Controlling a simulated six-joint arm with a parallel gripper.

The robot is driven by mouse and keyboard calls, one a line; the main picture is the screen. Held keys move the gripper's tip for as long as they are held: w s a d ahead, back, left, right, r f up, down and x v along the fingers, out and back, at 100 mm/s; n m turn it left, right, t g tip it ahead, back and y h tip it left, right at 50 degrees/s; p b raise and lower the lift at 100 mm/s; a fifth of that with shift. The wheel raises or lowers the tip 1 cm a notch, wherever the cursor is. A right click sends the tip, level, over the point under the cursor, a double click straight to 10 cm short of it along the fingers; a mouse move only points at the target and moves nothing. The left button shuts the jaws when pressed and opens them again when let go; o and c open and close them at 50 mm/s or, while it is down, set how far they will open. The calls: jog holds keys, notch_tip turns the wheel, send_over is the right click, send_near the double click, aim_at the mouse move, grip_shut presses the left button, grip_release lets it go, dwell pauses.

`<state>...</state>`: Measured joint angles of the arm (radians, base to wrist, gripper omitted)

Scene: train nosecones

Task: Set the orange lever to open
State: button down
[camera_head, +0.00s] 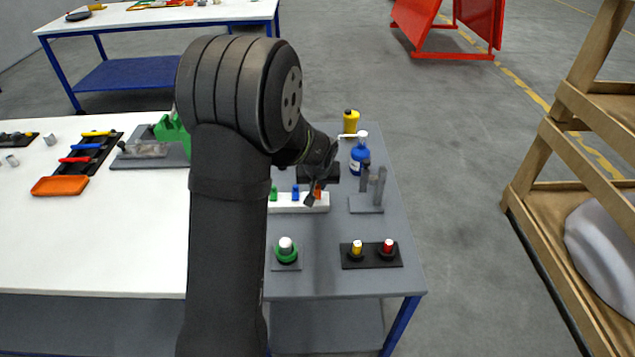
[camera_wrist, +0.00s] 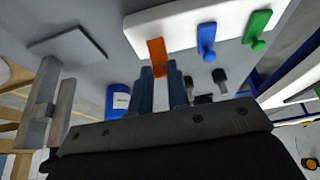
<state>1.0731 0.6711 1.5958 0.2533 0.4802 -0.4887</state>
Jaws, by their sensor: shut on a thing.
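The orange lever (camera_wrist: 157,56) sits on a white panel (camera_wrist: 180,28) beside a blue lever (camera_wrist: 207,40) and a green lever (camera_wrist: 258,28). My gripper (camera_wrist: 160,78) is at the orange lever, its two fingers closed around the lever's knob end. In the head view, my gripper (camera_head: 313,195) is over the right end of the white panel (camera_head: 285,204). A little of the orange lever (camera_head: 318,192) shows there. The blue lever (camera_head: 295,192) and green lever (camera_head: 274,194) show to its left. My arm hides part of the panel.
Right of the panel stands a grey bracket (camera_head: 366,207) with uprights. Behind are a blue bottle (camera_head: 359,157) and a yellow bottle (camera_head: 350,121). In front are a green-ringed button (camera_head: 286,249) and a black plate with yellow and red buttons (camera_head: 371,257). Bare grey tabletop (camera_head: 335,283) lies along the front edge.

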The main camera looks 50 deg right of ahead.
jog(key=shift+s+a+t+h, duration=0.15)
jog(key=shift+s+t+h, duration=0.05)
jog(key=shift+t+h, duration=0.2)
jog(key=shift+s+a, duration=0.1)
dwell(0.5)
jog(key=c, duration=1.4)
grip_release()
jog(key=shift+r, duration=0.1)
jog(key=v, duration=1.7)
jog(key=shift+s+a, duration=0.25)
jog(key=shift+o, duration=0.2)
